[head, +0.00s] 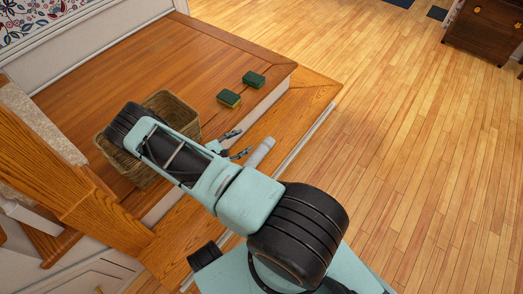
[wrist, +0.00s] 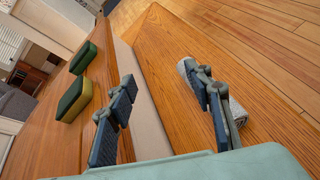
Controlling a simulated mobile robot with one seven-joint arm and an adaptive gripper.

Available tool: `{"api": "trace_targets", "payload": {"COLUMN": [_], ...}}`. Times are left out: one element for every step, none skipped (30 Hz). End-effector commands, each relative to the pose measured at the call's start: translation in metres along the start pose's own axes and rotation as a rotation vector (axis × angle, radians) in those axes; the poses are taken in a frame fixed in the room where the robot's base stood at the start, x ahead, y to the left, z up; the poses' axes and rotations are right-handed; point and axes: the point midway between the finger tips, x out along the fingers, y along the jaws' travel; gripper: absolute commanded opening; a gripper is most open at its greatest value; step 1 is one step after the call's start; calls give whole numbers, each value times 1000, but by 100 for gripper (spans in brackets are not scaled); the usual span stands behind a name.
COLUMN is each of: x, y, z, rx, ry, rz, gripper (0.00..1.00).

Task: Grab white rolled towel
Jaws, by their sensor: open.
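The white rolled towel (head: 261,152) looks pale grey and lies on the lower wooden step. In the head view it is just right of my gripper (head: 236,145). In the wrist view my gripper (wrist: 163,86) is open, with nothing between its fingers. The towel (wrist: 239,112) shows there behind the right finger, which hides its middle; its ends stick out on both sides. The towel is not between the fingers. I cannot tell whether the finger touches it.
A wicker basket (head: 184,115) stands on the upper step, partly behind my arm. Two green-and-yellow sponges, one nearer (head: 229,98) and one farther (head: 254,78), lie on that step. A wooden post (head: 60,180) stands at left. The floor (head: 420,150) at right is clear.

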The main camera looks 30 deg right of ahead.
Motion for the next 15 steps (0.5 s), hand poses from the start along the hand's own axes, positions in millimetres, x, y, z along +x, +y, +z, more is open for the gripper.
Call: {"api": "trace_targets", "payload": {"x": [5, 7, 10, 13, 15, 17, 19, 20, 22, 23, 24, 24, 25, 26, 30], "y": [-20, -26, -36, -44, -50, -59, -64, -70, -76, -79, -82, -86, -88, -89, -90], "z": [-17, -25, -35, -42, -49, -56, -61, -65, -70, -73, -75, -78, -80, -81, -82], "rx": [-60, -88, -124, -148, -171, -199, -216, -233, -250, -261, -271, -281, -286, -290, -294], "ry": [8, 13, 20, 25, 30, 37, 41, 46, 50, 53, 56, 60, 61, 62, 63], "rz": [25, 46, 71, 88, 103, 122, 134, 145, 156, 163, 170, 177, 181, 183, 185], "gripper": [47, 47, 47, 47, 47, 47, 47, 47, 47, 47, 47, 47, 47, 47, 47]}}
